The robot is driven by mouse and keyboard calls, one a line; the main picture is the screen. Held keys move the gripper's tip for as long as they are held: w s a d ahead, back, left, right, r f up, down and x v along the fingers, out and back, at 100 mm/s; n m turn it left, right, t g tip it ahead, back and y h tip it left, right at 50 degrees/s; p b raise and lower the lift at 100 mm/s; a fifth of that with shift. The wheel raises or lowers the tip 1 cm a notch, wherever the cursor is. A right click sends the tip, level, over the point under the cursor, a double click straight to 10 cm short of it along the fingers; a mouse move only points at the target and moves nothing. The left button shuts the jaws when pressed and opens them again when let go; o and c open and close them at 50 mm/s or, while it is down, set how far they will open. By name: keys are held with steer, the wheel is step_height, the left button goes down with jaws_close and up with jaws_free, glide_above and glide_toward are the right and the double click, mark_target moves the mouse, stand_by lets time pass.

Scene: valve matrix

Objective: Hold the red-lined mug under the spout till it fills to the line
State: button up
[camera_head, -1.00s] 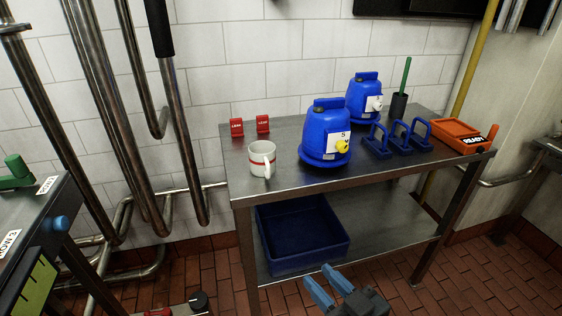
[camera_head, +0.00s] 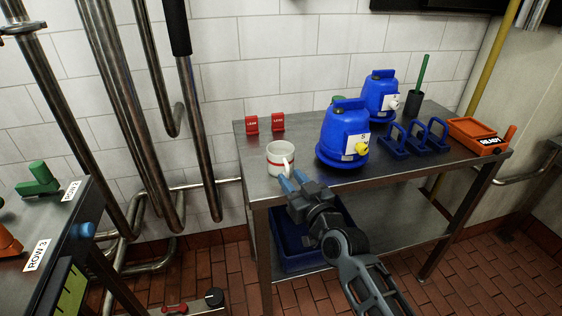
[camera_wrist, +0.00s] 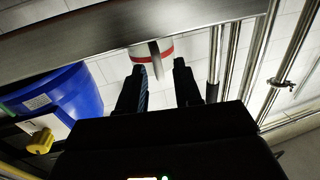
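The white mug with a red line (camera_head: 278,160) stands upright near the front left of the steel table (camera_head: 415,172), its handle towards me. My gripper (camera_head: 292,181) is just in front of the mug, open, with its blue fingers pointing at the handle. In the wrist view the mug (camera_wrist: 150,52) shows ahead, the handle near the left finger of my gripper (camera_wrist: 161,75); I cannot tell whether they touch. A blue jug with a yellow spout (camera_head: 343,135) stands right of the mug. A second blue jug with a white spout (camera_head: 381,95) stands behind it.
Blue brackets (camera_head: 413,138), an orange box marked READY (camera_head: 478,135) and a dark cup with a green stick (camera_head: 414,103) stand on the table's right. Two red LEAK tags (camera_head: 265,123) stand at the back left. A blue bin (camera_head: 292,245) sits on the lower shelf.

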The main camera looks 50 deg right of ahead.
mark_target(288, 173)
steer(key=x, duration=0.3)
steer(key=shift+d, duration=0.15)
jaws_close()
stand_by(0.3)
